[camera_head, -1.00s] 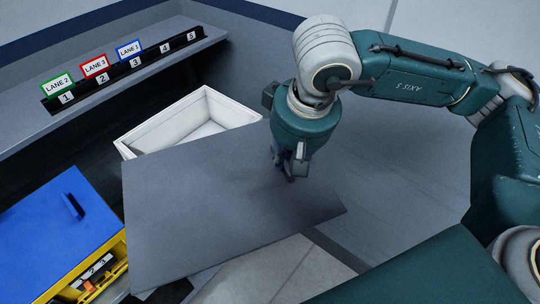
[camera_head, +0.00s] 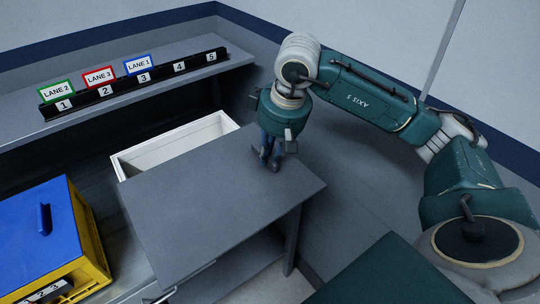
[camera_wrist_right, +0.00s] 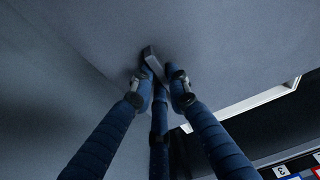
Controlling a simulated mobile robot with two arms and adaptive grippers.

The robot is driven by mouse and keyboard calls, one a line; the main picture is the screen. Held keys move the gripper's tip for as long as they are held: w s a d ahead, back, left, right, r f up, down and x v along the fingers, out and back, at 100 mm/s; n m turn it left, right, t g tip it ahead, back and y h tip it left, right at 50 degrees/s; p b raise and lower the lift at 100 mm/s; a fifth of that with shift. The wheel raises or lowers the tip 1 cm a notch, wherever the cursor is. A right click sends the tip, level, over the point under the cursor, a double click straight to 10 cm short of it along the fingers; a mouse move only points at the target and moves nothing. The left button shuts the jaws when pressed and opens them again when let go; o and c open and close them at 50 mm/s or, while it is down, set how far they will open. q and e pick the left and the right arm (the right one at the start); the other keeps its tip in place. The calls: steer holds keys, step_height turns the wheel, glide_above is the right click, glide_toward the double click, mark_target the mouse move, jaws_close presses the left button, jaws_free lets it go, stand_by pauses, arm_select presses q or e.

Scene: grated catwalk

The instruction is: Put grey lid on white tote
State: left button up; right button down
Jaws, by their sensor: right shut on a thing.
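The grey lid (camera_head: 215,205) is a large flat panel in the middle of the head view. My right gripper (camera_head: 270,163) is shut on its handle, near the lid's far right part. The wrist view shows the fingers (camera_wrist_right: 158,80) closed around the small grey handle (camera_wrist_right: 151,58) on the lid's surface. The open white tote (camera_head: 172,142) stands behind the lid, which hides its near part. Its white rim also shows in the wrist view (camera_wrist_right: 250,104). I cannot tell whether the lid touches the surface beneath it. My left gripper is not in view.
A yellow tote (camera_head: 92,255) with a blue lid (camera_head: 40,225) stands at the left. A grey shelf (camera_head: 205,75) behind carries lane signs and a black numbered strip (camera_head: 130,85). A table leg (camera_head: 291,240) shows under the lid. Floor to the right is clear.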

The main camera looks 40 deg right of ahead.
mark_target(236, 131)
steer(key=shift+w+a+f, duration=0.1)
steer(key=shift+w+a, duration=0.05)
steer(key=shift+w, duration=0.25)
steer(key=shift+w+f, duration=0.15)
steer(key=shift+w, duration=0.2)
steer(key=w, duration=0.1)
steer(key=w+f, duration=0.1)
steer(key=w, duration=0.1)
steer(key=shift+f, duration=0.3)
steer(key=shift+w+f, duration=0.3)
steer(key=shift+w, duration=0.4)
steer(key=w, duration=0.1)
steer(key=w+f, duration=0.1)
steer(key=w, duration=0.1)
steer(key=shift+w+f, duration=0.35)
steer(key=w, duration=0.6)
steer(key=shift+w+a+b, duration=0.15)
steer(key=shift+w+b, duration=0.1)
steer(key=shift+b, duration=0.05)
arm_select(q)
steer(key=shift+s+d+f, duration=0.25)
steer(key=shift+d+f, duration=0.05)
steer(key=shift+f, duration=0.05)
arm_select(e)
steer(key=shift+w, duration=2.6)
steer(key=shift+r, duration=0.1)
